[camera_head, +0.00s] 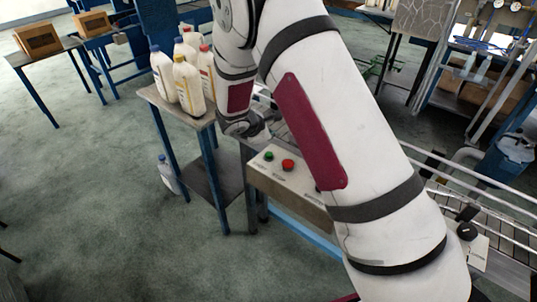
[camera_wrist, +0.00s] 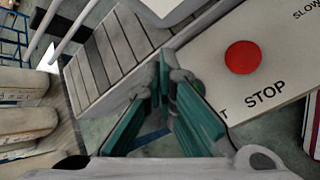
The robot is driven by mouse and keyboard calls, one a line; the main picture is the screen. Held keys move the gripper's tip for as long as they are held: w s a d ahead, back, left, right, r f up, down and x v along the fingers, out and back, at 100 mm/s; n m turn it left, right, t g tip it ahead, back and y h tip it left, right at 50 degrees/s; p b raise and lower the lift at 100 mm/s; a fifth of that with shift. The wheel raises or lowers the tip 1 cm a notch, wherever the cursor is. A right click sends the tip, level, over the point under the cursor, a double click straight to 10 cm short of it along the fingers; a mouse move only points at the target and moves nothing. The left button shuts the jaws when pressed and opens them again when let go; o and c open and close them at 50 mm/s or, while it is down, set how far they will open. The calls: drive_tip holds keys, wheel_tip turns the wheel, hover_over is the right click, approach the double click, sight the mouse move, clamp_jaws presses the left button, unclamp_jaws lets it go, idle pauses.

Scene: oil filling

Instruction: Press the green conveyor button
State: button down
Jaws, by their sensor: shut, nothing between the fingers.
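The green button (camera_head: 268,156) sits on a light control panel (camera_head: 257,168) in the head view, left of the red button (camera_head: 288,165). In the wrist view the red button (camera_wrist: 242,57) shows above the STOP label, and only the last letter of the label beside it is visible.
A table (camera_head: 150,95) with several bottles (camera_head: 188,82) stands left of the panel. The conveyor (camera_head: 505,232) with its rails runs behind my arm; its slats (camera_wrist: 110,50) show in the wrist view. A bottle (camera_head: 168,175) stands on the floor.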

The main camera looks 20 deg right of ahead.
sight(271, 155)
drive_tip(key=shift+f+b, duration=0.4)
drive_tip(key=shift+f, duration=2.1)
drive_tip(key=shift+f, duration=0.1)
drive_tip(key=shift+f, duration=0.3)
